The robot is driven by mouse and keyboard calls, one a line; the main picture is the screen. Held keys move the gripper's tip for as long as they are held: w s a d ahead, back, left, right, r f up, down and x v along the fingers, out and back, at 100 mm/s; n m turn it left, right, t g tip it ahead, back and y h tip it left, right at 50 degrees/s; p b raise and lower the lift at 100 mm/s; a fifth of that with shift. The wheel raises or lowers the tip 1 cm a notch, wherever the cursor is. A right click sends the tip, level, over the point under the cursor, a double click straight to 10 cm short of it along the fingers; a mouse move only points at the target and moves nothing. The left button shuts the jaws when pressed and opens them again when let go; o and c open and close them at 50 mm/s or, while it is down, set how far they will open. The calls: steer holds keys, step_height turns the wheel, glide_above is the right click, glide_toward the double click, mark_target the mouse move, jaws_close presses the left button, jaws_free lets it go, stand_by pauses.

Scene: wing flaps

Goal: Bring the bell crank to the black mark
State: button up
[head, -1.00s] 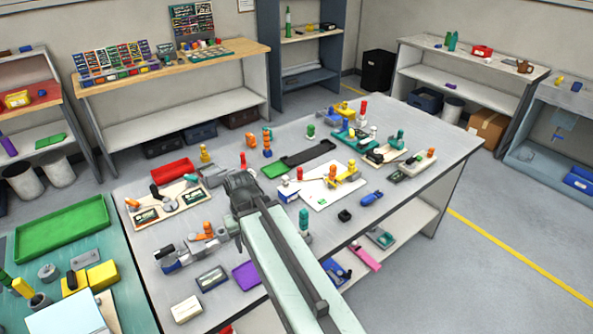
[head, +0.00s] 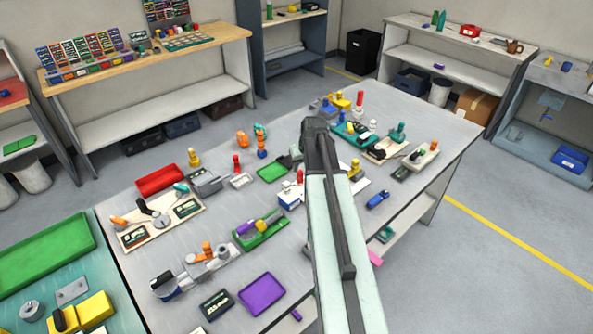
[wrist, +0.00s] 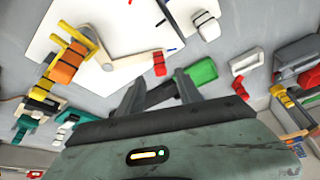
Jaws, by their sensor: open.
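A white board (wrist: 125,38) lies below my gripper in the wrist view. On it, a pale bent lever (wrist: 130,57) with a round pivot and a red tip looks like the bell crank. An orange handle (wrist: 68,65) on a yellow piece sits at its left. Small red, blue and dark strokes lie near the lever's arm; I cannot tell which is the black mark. My gripper (wrist: 158,88) is open and empty, with both fingers near the board's edge. In the head view my arm hides most of the board and the gripper.
A green tray (head: 262,234) with parts and a purple tray (head: 262,293) lie left of my arm. A blue part (head: 377,200) lies right of it. A green piece (wrist: 202,72) and a dark strip lie by my fingers. The tabletop is crowded; its right edge is clearer.

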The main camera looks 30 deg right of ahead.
mark_target(300, 172)
steer(key=b+x, duration=0.7)
steer(key=x, duration=0.1)
steer(key=shift+r, duration=0.15)
steer(key=shift+c, duration=0.3)
jaws_close()
steer(key=shift+a, duration=0.15)
stand_by(0.8)
